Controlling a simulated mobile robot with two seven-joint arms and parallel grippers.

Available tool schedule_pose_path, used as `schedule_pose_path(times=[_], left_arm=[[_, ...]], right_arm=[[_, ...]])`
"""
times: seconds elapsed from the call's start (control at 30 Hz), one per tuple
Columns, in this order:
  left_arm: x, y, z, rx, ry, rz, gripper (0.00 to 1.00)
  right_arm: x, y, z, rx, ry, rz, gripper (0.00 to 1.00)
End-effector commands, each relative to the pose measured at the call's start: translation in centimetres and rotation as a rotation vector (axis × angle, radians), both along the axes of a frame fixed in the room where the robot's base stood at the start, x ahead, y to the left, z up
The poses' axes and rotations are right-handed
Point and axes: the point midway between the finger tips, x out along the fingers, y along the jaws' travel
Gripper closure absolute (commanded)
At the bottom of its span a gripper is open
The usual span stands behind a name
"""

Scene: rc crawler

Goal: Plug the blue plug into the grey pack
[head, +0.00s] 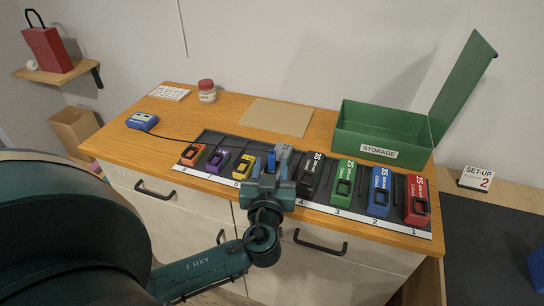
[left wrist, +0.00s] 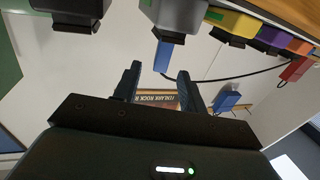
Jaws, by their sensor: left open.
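The grey pack (head: 285,152) is in the row on the tray, partly hidden behind my left gripper; in the left wrist view it (left wrist: 178,14) is at the top. The blue plug (left wrist: 163,54) is at the dark end of the grey pack, with a black cable leading off to the right. They look in contact, but I cannot tell how far the plug is in. My left gripper (head: 265,168) is over the table's front edge at the grey pack. In the left wrist view its fingers (left wrist: 158,88) are apart, with the plug beyond their tips and nothing held between them. My right gripper is not in view.
The black pack (head: 311,174) and yellow pack (head: 244,166) flank the grey one closely. The green storage box (head: 382,125) stands open at the back right. A blue charger box (head: 142,120) with a black cable sits at the left. The table's back middle holds a flat board (head: 276,116).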

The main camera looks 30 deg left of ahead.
Motion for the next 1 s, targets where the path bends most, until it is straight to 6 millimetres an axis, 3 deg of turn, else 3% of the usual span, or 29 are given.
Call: schedule_pose_path(times=[0.13,0.3,0.57,1.0], left_arm=[[2.1,1.3,0.8,0.005,-0.002,0.001,0.58],[3.8,2.2,0.3,0.003,0.001,0.001,0.58],[4.0,2.3,0.1,0.0,0.001,0.0,0.58],[4.0,2.3,0.2,0.0,0.001,0.0,0.93]], right_arm=[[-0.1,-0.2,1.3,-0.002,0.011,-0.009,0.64],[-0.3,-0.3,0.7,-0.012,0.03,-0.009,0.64],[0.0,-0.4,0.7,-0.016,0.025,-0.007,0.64],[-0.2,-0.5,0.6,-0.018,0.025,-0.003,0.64]])
